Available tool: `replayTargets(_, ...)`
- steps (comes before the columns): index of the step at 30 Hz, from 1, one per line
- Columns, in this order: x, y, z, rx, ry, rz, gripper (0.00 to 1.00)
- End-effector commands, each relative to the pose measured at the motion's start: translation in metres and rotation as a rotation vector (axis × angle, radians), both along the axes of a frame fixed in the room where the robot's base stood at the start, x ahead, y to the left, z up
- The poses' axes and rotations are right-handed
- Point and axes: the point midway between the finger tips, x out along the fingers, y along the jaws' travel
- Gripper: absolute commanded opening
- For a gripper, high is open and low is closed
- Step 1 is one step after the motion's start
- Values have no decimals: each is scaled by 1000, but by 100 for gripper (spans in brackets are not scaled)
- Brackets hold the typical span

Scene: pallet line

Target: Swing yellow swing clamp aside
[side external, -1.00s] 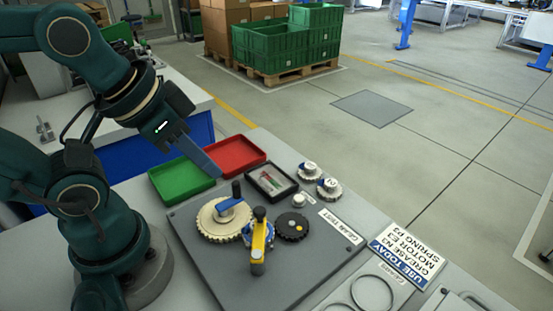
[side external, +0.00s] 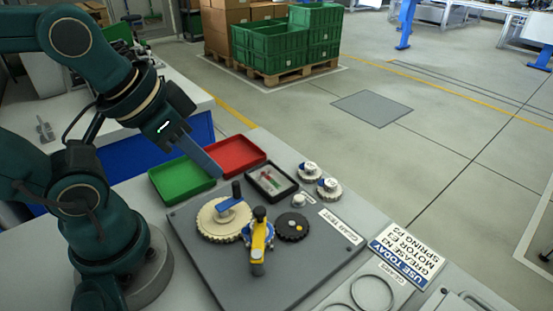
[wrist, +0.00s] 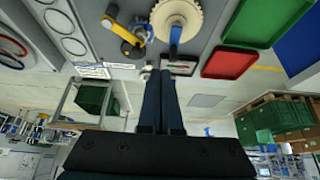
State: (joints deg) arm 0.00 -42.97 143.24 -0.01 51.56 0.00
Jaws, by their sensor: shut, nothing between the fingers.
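The yellow swing clamp (side external: 259,243) is on the dark grey plate, beside the large cream gear (side external: 210,226), with a black knob at its upper end in the side view. Its yellow arm points toward the front edge of the plate. It also shows in the wrist view (wrist: 117,29), at the upper left. My gripper (side external: 217,173) is shut and empty, its long fingers angled down near the trays, apart from the clamp. In the wrist view the fingers (wrist: 160,75) lie side by side.
A blue clamp (side external: 231,207) with a black handle lies over the cream gear. A small black gear (side external: 292,226) is right of the yellow clamp. Green (side external: 180,179) and red (side external: 236,156) trays and a black-rimmed tray (side external: 271,181) stand behind. Two gears (side external: 329,189) sit at the right.

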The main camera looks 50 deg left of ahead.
Motion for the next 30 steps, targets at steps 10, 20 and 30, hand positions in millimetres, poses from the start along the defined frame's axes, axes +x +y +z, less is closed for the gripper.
replayTargets(10, 9, -3, 13, -105, 66, 193, 56)
replayTargets(20, 43, -25, 5, -157, 317, 390, 56)
replayTargets(30, 56, -44, -25, -101, 478, 390, 56)
